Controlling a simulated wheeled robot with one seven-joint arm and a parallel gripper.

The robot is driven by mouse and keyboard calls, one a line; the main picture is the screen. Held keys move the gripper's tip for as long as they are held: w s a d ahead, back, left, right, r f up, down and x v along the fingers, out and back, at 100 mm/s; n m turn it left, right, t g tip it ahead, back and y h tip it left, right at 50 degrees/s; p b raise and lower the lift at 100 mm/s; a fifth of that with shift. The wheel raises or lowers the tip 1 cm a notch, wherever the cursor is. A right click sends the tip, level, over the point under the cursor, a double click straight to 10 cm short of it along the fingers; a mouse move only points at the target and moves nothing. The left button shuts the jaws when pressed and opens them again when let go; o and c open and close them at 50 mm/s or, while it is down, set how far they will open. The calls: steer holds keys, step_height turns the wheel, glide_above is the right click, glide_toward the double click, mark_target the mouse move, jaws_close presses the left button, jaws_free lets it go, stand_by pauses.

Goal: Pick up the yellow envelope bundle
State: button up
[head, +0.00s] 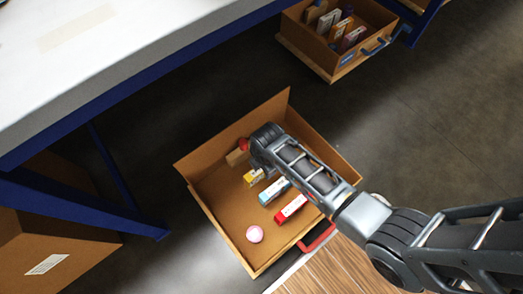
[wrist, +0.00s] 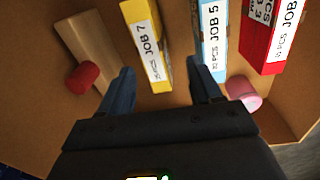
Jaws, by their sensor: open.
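The yellow envelope bundle (head: 252,178) stands in the open brown drawer, partly hidden by my arm in the head view. In the wrist view the yellow bundle (wrist: 147,45) shows a white label reading "JOB 7". My gripper (wrist: 163,84) is open and empty. Its two dark fingers appear either side of the bundle's near end, with a gap to each side. I cannot tell how far the fingertips are above it. In the head view my wrist hides the fingers.
A blue bundle (wrist: 211,40) labelled "JOB 5" stands right of the yellow one, then a red bundle (wrist: 272,30). A wooden block (wrist: 92,40) and red cylinder (wrist: 81,78) lie left. A pink round object (head: 254,234) is near the drawer's (head: 222,208) front corner.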

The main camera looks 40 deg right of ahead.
mark_target(261, 172)
steer(key=shift+w+r+n+g, duration=0.1)
steer(key=shift+w+n+g, duration=0.25)
steer(key=shift+w, duration=0.35)
steer(key=shift+f, duration=0.25)
step_height(261, 172, down, 7)
steer(key=b, duration=0.4)
steer(key=shift+w+d+f+b, duration=0.1)
steer(key=shift+d+f+b, duration=0.05)
steer(key=shift+b, duration=0.25)
steer(key=c, duration=1.1)
steer(key=shift+r, duration=0.2)
